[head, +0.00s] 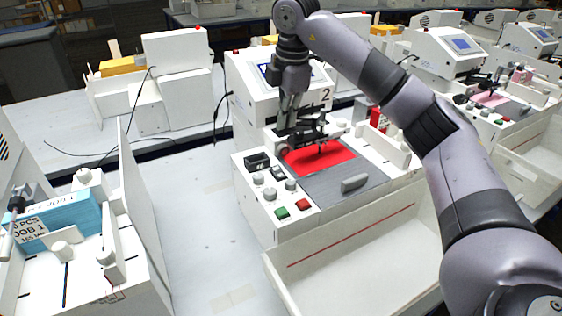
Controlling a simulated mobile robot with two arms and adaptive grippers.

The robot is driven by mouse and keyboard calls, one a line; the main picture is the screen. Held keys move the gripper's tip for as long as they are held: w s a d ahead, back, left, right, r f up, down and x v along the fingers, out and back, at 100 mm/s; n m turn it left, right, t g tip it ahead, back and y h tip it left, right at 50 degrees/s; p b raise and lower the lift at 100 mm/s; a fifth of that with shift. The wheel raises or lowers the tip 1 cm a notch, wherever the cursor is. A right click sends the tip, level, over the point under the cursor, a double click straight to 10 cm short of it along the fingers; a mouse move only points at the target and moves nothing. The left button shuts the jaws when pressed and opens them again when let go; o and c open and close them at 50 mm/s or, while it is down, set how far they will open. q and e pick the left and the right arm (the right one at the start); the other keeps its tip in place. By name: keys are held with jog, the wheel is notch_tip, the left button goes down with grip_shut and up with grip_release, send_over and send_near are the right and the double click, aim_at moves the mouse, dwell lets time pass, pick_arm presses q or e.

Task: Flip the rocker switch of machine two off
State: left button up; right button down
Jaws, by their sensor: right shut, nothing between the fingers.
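Machine two (248,110) is a white pen plotter marked "2", standing in the middle of the view. Its front panel has a small black block (257,163), several grey knobs, a green button (282,212) and a red button (302,204). I cannot make out for certain which part is the rocker switch, or its position. My right gripper (284,151) is shut and empty. My left gripper is not in view.
A white open tray (345,255) stands in front of machine two. More plotters (437,55) stand at the right. Bare table (195,215) lies left of machine two.

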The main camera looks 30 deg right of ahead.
aim_at(280, 169)
jog(key=f+p, duration=0.1)
jog(key=f, duration=0.3)
jog(key=w+f+p, duration=0.1)
jog(key=f, duration=0.3)
jog(key=w+f+p, duration=0.1)
jog(key=f, duration=0.4)
jog(key=shift+f, duration=0.1)
jog(key=shift+w+f, duration=0.1)
jog(key=shift+f, duration=0.2)
